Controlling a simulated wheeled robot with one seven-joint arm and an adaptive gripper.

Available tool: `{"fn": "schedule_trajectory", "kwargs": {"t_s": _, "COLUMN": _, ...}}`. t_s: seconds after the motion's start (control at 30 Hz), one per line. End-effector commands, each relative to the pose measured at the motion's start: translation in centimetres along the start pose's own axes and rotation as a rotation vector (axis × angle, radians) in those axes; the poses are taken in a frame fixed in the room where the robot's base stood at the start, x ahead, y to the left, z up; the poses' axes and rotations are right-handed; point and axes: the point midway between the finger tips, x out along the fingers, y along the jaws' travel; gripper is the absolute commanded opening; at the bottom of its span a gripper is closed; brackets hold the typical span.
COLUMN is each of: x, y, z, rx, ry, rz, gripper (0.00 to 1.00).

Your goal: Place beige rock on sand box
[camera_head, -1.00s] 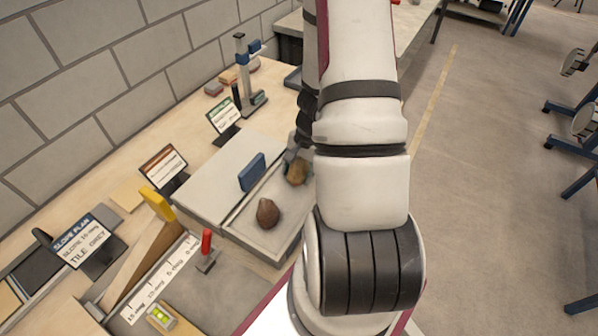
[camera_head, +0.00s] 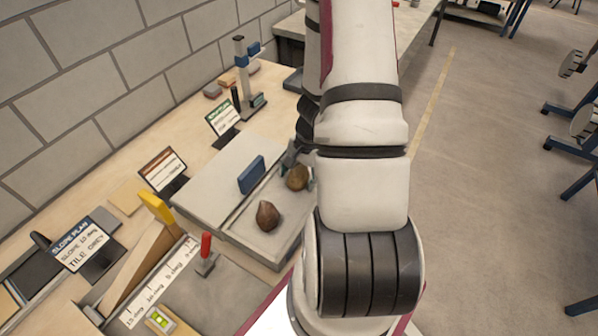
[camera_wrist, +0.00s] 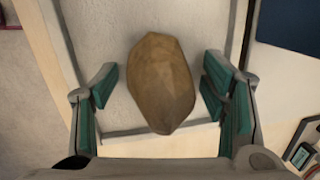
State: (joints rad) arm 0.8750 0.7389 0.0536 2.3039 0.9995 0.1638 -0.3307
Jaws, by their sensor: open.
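A tan-brown rock (camera_head: 297,177), the beige one as far as I can tell, lies on the pale floor of a shallow rimmed tray (camera_head: 236,226), which looks like the sand box. In the wrist view the rock (camera_wrist: 161,83) is between and beyond my gripper's spread green-padded fingers, with gaps on both sides. My gripper (camera_wrist: 162,98) is open and empty above it. In the head view my gripper (camera_head: 301,169) is partly hidden by my arm. A darker reddish-brown rock (camera_head: 267,215) lies in the same tray, nearer the camera.
A blue block (camera_head: 252,174) stands at the edge between the tray and a flat grey panel (camera_head: 215,185). A red-handled piece (camera_head: 206,246), a yellow-topped wooden wedge (camera_head: 150,250) and sign stands (camera_head: 163,170) are left of the tray. A blue-clamped stand (camera_head: 245,75) rises behind.

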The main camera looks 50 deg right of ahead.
Motion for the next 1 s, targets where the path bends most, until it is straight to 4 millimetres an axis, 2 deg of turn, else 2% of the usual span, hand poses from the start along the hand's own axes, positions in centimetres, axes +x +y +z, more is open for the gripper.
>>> {"fn": "schedule_trajectory", "kwargs": {"t_s": 0.17, "x": -1.2, "y": -0.1, "z": -0.1, "rx": -0.002, "ry": 0.004, "rz": -0.001, "gripper": 0.67}}
{"fn": "schedule_trajectory", "kwargs": {"t_s": 0.63, "x": -10.2, "y": -0.1, "z": 0.0, "rx": -0.003, "ry": 0.003, "rz": -0.003, "gripper": 0.67}}
{"fn": "schedule_trajectory", "kwargs": {"t_s": 0.8, "x": -11.8, "y": -0.1, "z": 0.0, "rx": -0.002, "ry": 0.002, "rz": -0.001, "gripper": 0.67}}
{"fn": "schedule_trajectory", "kwargs": {"t_s": 1.0, "x": -12.5, "y": -0.2, "z": 0.1, "rx": -0.007, "ry": 0.000, "rz": -0.003, "gripper": 0.67}}
